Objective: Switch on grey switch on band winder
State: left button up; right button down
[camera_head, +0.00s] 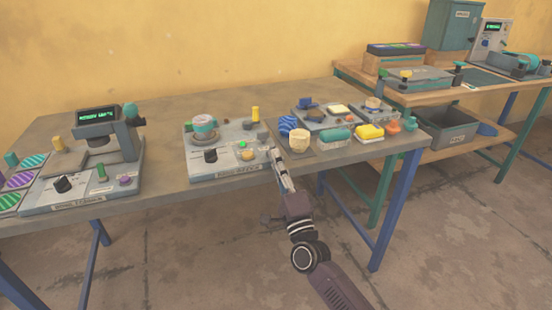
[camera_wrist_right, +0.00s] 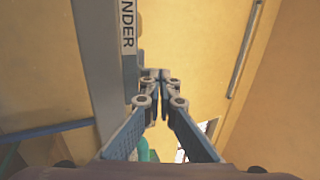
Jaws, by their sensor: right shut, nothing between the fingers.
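The machine in the middle of the table, which I take for the band winder (camera_head: 222,167), has a grey base, a teal-and-white spool (camera_head: 204,128), a black knob (camera_head: 210,155), a yellow post (camera_head: 255,114) and small coloured buttons. I cannot clearly make out the grey switch among its small controls. My right gripper (camera_head: 273,151) is shut and empty at the machine's right front edge; whether it touches is unclear. In the right wrist view, the closed fingertips (camera_wrist_right: 156,76) are beside a grey strip with a label (camera_wrist_right: 127,24) ending in "NDER". My left gripper is not in view.
A machine with a lit display (camera_head: 97,115) stands at the left of the table. Right of the winder are a cream cup (camera_head: 299,140), a teal sponge (camera_head: 333,140) and a yellow block (camera_head: 369,131). A second workbench (camera_head: 461,95) with a grey bin (camera_head: 444,130) stands behind right.

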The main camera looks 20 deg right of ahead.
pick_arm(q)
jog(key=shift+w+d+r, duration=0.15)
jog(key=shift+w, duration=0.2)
pick_arm(e)
jog(key=shift+w+r, duration=0.1)
dwell(0.3)
jog(key=shift+r, duration=0.15)
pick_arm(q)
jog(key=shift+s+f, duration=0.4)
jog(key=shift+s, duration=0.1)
